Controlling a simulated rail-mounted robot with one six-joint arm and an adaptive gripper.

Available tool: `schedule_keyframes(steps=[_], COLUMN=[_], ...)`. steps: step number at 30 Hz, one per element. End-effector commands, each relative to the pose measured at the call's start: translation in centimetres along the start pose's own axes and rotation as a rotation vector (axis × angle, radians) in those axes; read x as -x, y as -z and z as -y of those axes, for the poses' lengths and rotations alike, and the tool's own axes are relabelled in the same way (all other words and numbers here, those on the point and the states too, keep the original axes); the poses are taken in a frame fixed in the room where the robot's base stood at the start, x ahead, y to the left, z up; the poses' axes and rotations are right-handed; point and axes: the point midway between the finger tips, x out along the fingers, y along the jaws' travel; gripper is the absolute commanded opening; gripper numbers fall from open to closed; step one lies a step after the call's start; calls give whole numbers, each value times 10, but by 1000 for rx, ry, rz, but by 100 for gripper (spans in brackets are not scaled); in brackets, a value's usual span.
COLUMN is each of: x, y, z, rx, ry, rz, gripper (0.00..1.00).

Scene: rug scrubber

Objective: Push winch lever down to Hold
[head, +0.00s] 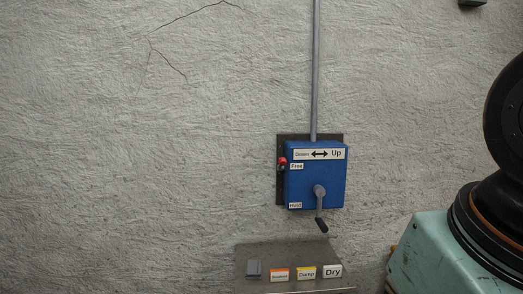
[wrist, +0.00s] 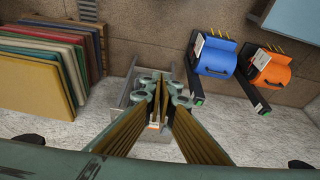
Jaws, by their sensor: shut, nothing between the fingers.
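The winch (head: 316,175) is a blue box on a dark plate on the wall in the head view. Its lever (head: 283,162) has a red knob and stands at the box's left edge, beside the upper label "Free" (head: 297,167). The label "Hold" (head: 295,205) is at the lower left corner. A crank (head: 320,195) with a black grip hangs down on the front. My gripper (wrist: 163,88) shows in the wrist view, shut and empty. The winch and lever are not recognisable in that view, and the gripper is outside the head view.
A metal panel (head: 290,258) with labels including "Damp" and "Dry" sits below the winch. A grey conduit (head: 316,70) rises from the box. In the wrist view, coloured boards (wrist: 50,60) stand at left, and blue (wrist: 215,58) and orange (wrist: 272,67) containers at right.

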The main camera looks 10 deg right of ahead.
Motion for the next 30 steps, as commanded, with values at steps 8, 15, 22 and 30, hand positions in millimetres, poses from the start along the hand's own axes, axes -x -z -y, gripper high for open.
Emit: schedule_keyframes(steps=[8, 15, 22, 30], x=[6, 27, 54, 81], y=[11, 50, 109, 183], z=[0, 0, -1, -2], rx=[0, 1, 2, 3], ry=[0, -2, -4, -6], rz=[1, 9, 20, 33], gripper=[0, 0, 0, 0])
